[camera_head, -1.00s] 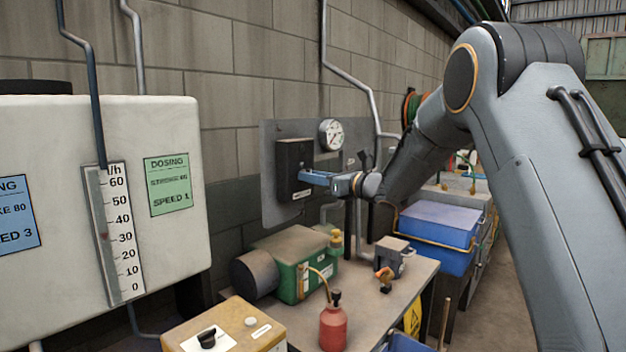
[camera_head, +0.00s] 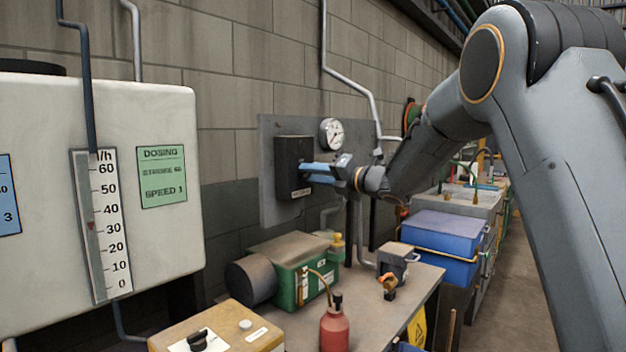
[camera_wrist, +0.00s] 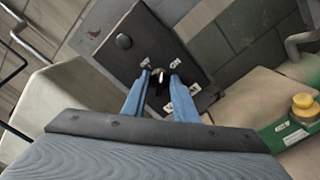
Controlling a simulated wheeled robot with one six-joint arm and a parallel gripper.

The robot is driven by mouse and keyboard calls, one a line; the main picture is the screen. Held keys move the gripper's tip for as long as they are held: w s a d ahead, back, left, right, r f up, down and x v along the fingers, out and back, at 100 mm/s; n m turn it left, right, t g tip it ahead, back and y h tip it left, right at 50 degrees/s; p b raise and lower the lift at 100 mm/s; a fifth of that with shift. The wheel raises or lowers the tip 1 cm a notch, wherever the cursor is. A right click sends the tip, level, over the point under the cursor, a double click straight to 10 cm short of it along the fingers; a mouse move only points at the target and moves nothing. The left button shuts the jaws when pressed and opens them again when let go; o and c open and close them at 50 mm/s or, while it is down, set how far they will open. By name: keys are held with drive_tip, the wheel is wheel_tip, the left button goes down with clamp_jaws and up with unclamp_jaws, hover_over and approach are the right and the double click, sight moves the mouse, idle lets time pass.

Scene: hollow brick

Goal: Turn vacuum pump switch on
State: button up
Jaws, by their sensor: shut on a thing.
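The dark switch box (camera_head: 294,168) is mounted on a grey panel on the block wall, and it also fills the upper middle of the wrist view (camera_wrist: 135,45). My gripper (camera_head: 304,173) reaches it from the right with its blue fingers at the box front. In the wrist view my gripper (camera_wrist: 160,74) has its fingertips on either side of a small switch lever (camera_wrist: 158,88), shut on it.
A pressure gauge (camera_head: 332,132) and a grey pipe are beside the box. Below, a bench (camera_head: 400,300) carries a green pump unit (camera_head: 285,262), a red bottle (camera_head: 334,325) and a small grey device (camera_head: 397,260). A white tank (camera_head: 60,255) stands left, blue bins (camera_head: 436,235) right.

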drive_tip(key=shift+m+p, duration=0.4)
drive_tip(key=shift+m, duration=3.3)
drive_tip(key=o, duration=1)
drive_tip(key=shift+o, duration=0.2)
drive_tip(key=shift+d, duration=0.1)
drive_tip(key=b+v, duration=0.2)
drive_tip(key=v, duration=0.5)
drive_tip(key=shift+s+d, duration=0.25)
drive_tip(key=shift+d, duration=0.05)
drive_tip(key=shift+f+m, duration=0.1)
drive_tip(key=shift+m, duration=0.2)
